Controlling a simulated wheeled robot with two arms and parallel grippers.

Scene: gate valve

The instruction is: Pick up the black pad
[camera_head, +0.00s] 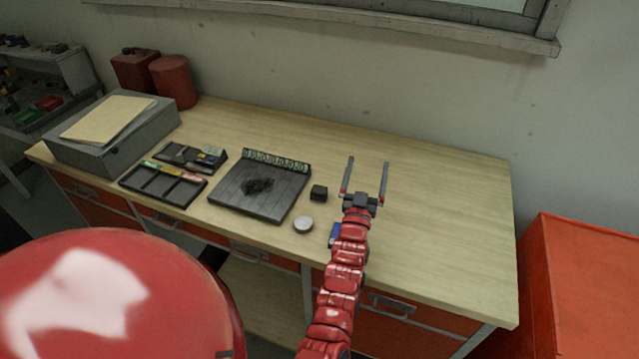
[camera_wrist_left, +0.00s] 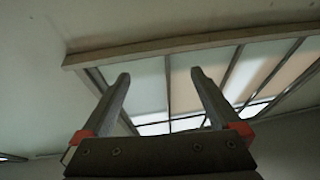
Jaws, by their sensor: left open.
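A black square pad (camera_head: 262,192) lies flat on the wooden workbench, left of my left gripper. A small dark heap (camera_head: 257,187) is on its surface, and a strip of pale round marks (camera_head: 277,160) stands along its far edge. A small black block (camera_head: 319,193) sits right of the pad; I cannot tell which of the two the task means. My left gripper (camera_head: 368,161) is open and empty, to the right of both. In the left wrist view its fingers (camera_wrist_left: 160,75) are spread, with only window and wall beyond them. My right gripper is not in view.
A silver disc (camera_head: 303,225) and a blue item (camera_head: 334,234) lie near the front edge. Black trays (camera_head: 163,184) and a grey box (camera_head: 112,138) stand left. Red containers (camera_head: 173,81) are at the back left. The right part of the bench (camera_head: 455,215) is clear.

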